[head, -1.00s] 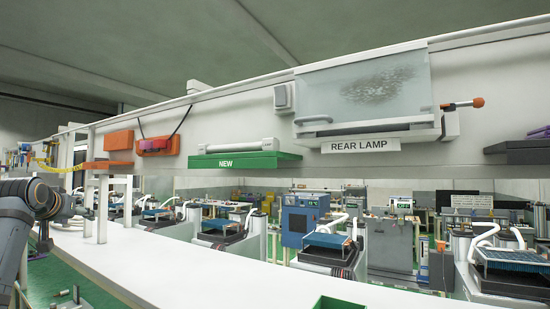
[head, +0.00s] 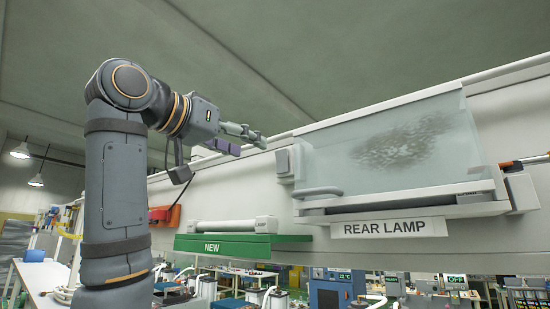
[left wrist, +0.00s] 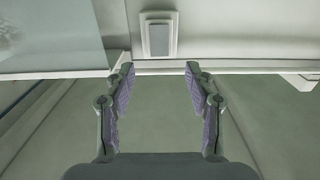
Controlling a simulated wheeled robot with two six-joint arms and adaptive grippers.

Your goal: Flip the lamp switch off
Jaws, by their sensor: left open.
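The lamp switch (head: 283,163) is a pale box with a raised grey rocker on the wall, just left of the frosted REAR LAMP panel (head: 385,140). The switch (left wrist: 159,38) also shows at top centre of the left wrist view, face on. My left gripper (head: 250,141) is raised to the upper left of the switch in the head view. It is open and empty. In the left wrist view its fingertips (left wrist: 160,69) are spread apart, with the switch beyond them and between them in the picture. I see no contact with the switch. My right gripper is not in view.
A green shelf (head: 240,243) marked NEW holds a white tube (head: 234,226) below the gripper. The panel's frame (head: 400,215) juts out above the REAR LAMP label. An orange-tipped lever (head: 508,164) is at its right. Open air lies above the wall's top edge.

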